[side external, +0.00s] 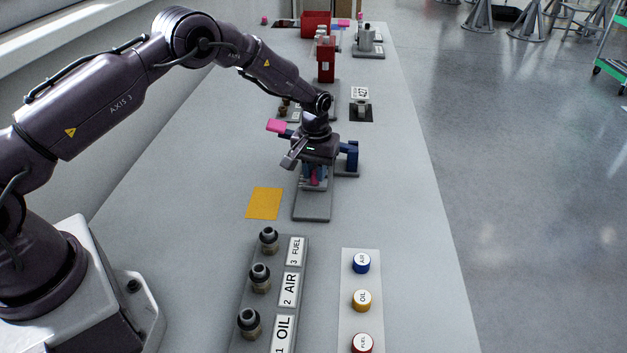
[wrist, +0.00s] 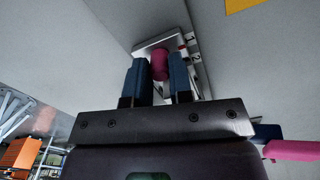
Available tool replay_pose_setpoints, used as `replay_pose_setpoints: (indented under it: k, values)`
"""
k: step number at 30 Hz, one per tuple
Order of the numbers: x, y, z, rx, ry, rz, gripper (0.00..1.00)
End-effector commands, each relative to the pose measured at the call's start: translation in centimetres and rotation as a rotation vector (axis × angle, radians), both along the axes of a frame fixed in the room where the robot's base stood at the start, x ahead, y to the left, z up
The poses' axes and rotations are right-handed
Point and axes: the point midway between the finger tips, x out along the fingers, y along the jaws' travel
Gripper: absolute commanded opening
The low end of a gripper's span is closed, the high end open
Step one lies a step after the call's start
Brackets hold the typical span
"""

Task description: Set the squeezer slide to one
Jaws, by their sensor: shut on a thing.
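The squeezer slide's knob (wrist: 160,65) is magenta and rounded, and stands between my two dark blue fingers in the wrist view. My gripper (wrist: 158,75) is shut on this knob. In the side view my gripper (side external: 315,183) points down over the grey base plate (side external: 312,211), and a bit of magenta shows between the fingers. A pale scale with small number marks (wrist: 194,55) runs beside the knob in the wrist view. One mark looks like a 2. The fingers and housing hide part of the slide, and I cannot tell its exact setting.
A blue fixture (side external: 351,155) stands close right of my gripper, and a pink block (side external: 277,126) is to its left. A yellow square (side external: 264,203) lies left of the plate. Labelled fittings (side external: 260,278) and coloured caps (side external: 361,301) are in front. Bare table lies along the right.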

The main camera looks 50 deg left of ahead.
Motion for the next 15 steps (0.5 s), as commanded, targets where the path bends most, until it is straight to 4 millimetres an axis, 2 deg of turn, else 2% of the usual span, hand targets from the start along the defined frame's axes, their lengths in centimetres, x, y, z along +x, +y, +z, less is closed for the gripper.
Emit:
replay_pose_setpoints:
  k: [11, 12, 14, 15]
  values:
    - [0.31, 0.25, 0.04, -0.001, -0.002, -0.002, 0.0]
    - [0.31, 0.25, 0.04, -0.001, -0.002, -0.002, 0.3]
    - [0.3, 0.24, 0.04, 0.0, -0.001, -0.002, 0.43]
    - [0.3, 0.24, 0.04, 0.0, -0.001, -0.002, 0.46]
